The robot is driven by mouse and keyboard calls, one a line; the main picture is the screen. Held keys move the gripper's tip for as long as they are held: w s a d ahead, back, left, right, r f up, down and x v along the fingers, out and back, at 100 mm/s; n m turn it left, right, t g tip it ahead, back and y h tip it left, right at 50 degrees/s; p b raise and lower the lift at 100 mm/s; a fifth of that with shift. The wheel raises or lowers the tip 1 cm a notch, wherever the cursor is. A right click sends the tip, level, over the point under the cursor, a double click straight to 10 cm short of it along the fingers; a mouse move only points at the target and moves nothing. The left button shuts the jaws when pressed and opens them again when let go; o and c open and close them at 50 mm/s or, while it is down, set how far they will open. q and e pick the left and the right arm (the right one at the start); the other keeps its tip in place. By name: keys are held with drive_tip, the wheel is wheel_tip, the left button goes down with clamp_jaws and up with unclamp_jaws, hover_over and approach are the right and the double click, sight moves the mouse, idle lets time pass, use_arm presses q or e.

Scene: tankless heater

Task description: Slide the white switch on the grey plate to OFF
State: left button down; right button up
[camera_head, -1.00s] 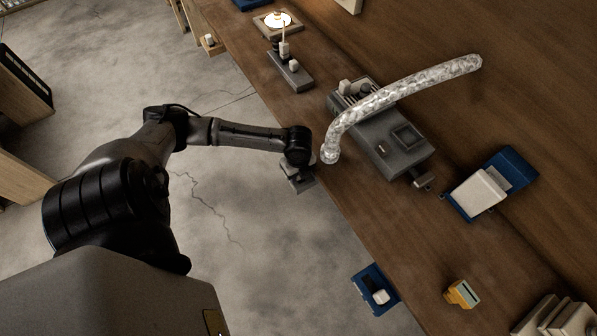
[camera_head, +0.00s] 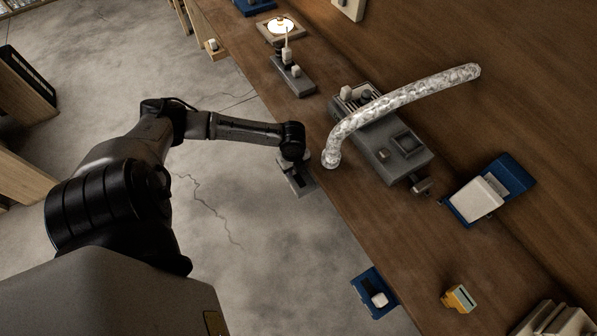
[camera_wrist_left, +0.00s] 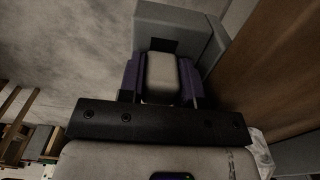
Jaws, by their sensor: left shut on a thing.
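The grey plate (camera_head: 306,190) is at the bench's front edge, partly covered by my left gripper (camera_head: 296,165). In the left wrist view the grey plate (camera_wrist_left: 178,25) fills the top middle, with a dark slot above the white switch (camera_wrist_left: 162,75). The switch sits between the purple-sided fingers of my left gripper (camera_wrist_left: 163,84), which is shut on it. In the head view the arm and gripper hide the switch. I cannot read any ON or OFF mark. My right gripper is in neither view.
A grey heater box (camera_head: 395,150) with a silver corrugated hose (camera_head: 400,98) lies on the wooden bench (camera_head: 350,215) to the right. A blue holder (camera_head: 368,284) with a white rocker is on the front edge, lower down. A yellow block (camera_head: 459,297) lies nearby.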

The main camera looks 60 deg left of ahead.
use_arm(q)
drive_tip(key=shift+a, duration=0.15)
drive_tip(key=c, duration=1.1)
unclamp_jaws()
drive_tip(key=shift+a, duration=0.1)
drive_tip(key=shift+r, duration=0.1)
drive_tip(key=shift+r+p, duration=1.45)
drive_tip(key=shift+r, duration=5.4)
drive_tip(key=shift+n, duration=0.3)
